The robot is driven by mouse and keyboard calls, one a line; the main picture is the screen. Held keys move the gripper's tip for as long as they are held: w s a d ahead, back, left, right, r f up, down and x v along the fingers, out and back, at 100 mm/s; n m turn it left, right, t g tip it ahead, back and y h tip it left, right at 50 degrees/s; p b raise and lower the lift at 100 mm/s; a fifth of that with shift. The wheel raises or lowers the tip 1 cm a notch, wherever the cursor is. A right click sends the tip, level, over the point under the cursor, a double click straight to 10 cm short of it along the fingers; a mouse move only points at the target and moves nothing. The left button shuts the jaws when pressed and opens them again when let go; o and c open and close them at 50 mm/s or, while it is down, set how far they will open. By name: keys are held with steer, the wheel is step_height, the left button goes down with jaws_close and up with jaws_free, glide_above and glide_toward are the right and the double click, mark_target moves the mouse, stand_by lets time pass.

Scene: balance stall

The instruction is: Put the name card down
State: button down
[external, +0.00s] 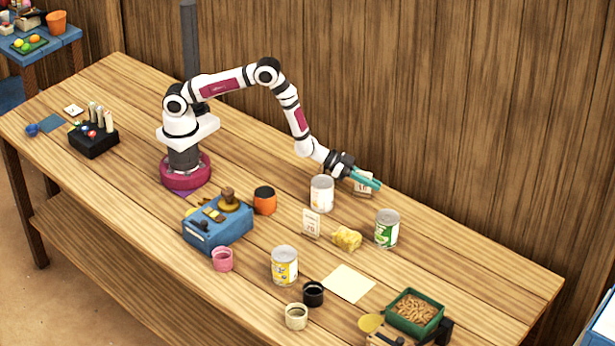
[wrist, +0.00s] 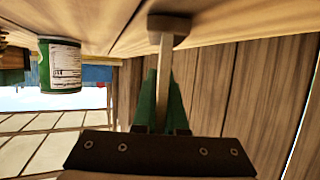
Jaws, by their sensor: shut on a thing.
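The name card (wrist: 166,75) stands edge-on between the green fingers of my gripper (wrist: 163,95) in the wrist view, with its small wooden base (wrist: 169,28) toward the table. My gripper is shut on it. In the external view my gripper (external: 368,180) is low over the back of the table, and part of the pale card (external: 361,188) shows below the teal fingers. I cannot tell whether the base touches the table. A second card (external: 311,222) marked 70 stands in front of the white can.
A white can (external: 321,194) stands left of my gripper. A green-labelled can (external: 387,229) stands to the front right and also shows in the wrist view (wrist: 61,65). A yellow crumpled item (external: 347,238) lies nearby. The wooden wall (external: 480,130) is close behind.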

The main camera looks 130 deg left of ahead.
steer(key=c, duration=1)
jaws_free()
steer(key=shift+f, duration=0.1)
steer(key=shift+s+d+r, duration=0.1)
steer(key=shift+s+r, duration=0.1)
steer(key=shift+r, duration=0.05)
steer(key=v, duration=1.1)
steer(key=shift+s+d, duration=0.15)
steer(key=shift+s, duration=0.1)
